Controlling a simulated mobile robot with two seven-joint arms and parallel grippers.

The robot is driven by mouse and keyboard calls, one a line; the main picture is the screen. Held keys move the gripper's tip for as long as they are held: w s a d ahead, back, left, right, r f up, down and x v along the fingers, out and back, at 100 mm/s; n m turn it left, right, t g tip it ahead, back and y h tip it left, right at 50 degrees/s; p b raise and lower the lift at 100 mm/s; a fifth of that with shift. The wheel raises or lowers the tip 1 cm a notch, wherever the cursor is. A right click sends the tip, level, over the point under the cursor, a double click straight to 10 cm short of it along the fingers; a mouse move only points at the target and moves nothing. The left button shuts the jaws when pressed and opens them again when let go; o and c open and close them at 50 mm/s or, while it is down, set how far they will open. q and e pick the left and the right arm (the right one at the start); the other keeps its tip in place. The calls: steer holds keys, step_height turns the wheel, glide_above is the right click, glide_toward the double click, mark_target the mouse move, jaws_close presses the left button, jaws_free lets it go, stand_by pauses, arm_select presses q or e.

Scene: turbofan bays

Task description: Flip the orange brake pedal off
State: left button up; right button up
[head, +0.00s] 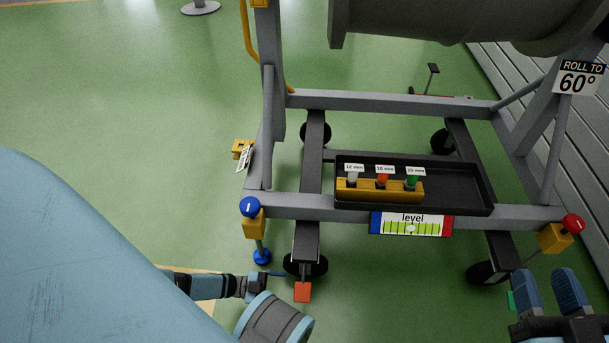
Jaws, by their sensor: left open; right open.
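The orange brake pedal (302,291) sticks out toward me at the front left caster (318,265) of the grey stand, low over the floor. My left gripper (266,281) is open, just left of the pedal and close to it; I cannot tell whether they touch. It is seen nearly edge-on, partly hidden by my own arm. My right gripper (549,290) is open and empty at the lower right. A small green pedal (511,300) shows just left of it, near the front right caster (490,272).
The stand's front beam (470,213) carries a black tray (466,190) with tools and a level gauge (411,224). A blue-knobbed jack (250,207) stands close above my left gripper. A red-knobbed one (572,224) is at right. Green floor is clear at left.

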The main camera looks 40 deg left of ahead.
arm_select(q)
steer(key=x, duration=0.8)
steer(key=shift+s+b, duration=0.1)
steer(key=shift+b, duration=0.25)
arm_select(e)
steer(key=shift+w+d+n, duration=0.1)
steer(key=shift+w+n, duration=0.05)
steer(key=shift+n, duration=0.15)
arm_select(q)
steer(key=shift+c, duration=0.4)
